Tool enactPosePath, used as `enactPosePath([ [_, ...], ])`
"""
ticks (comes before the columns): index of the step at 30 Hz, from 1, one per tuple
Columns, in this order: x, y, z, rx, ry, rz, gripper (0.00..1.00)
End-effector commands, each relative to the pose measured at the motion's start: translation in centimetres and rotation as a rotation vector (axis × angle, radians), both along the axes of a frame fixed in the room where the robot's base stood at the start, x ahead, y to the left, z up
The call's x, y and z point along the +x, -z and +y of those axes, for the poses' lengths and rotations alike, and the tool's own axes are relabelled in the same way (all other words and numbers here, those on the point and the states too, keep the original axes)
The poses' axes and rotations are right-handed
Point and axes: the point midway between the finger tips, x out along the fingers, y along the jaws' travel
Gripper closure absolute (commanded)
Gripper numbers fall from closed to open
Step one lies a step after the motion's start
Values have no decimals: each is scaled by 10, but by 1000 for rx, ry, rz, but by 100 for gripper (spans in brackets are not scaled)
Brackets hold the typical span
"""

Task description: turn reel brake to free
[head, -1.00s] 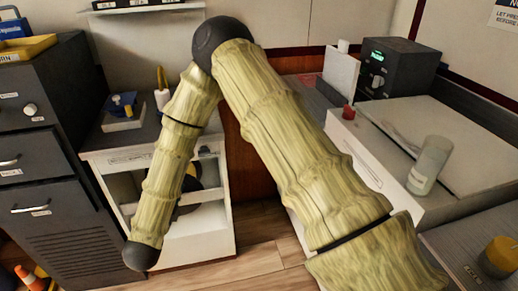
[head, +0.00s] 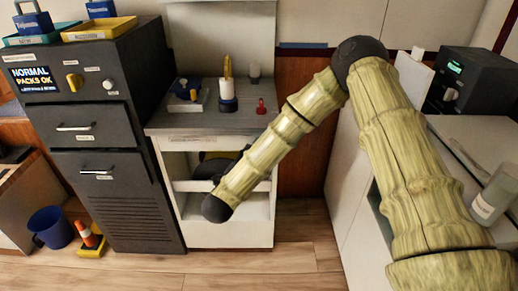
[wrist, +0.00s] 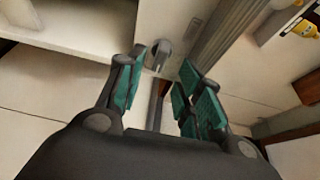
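I cannot tell for sure which part is the reel brake. A dark round reel-like thing with a yellow edge (head: 208,168) sits on a shelf of the white open cabinet (head: 257,237), partly hidden behind my arm. My gripper (wrist: 163,66) shows in the wrist view with its green-padded fingers apart and nothing clearly held between them. A grey rounded fitting (wrist: 161,50) shows just beyond the fingertips in the wrist view.
A dark cabinet (head: 125,185) with drawers and knobs stands left. A red item (head: 262,106) stands on the white cabinet's top. Wooden floor is clear in front.

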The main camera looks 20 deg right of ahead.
Motion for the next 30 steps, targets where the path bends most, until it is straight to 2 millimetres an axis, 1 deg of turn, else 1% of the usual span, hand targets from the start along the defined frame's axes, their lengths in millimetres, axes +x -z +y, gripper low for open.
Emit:
enactPosePath([
  [7,15,1,-14,0,4,1,64],
  [18,32,1,-26,1,0,2,64],
  [30,37,0,-30,-2,1,0,64],
])
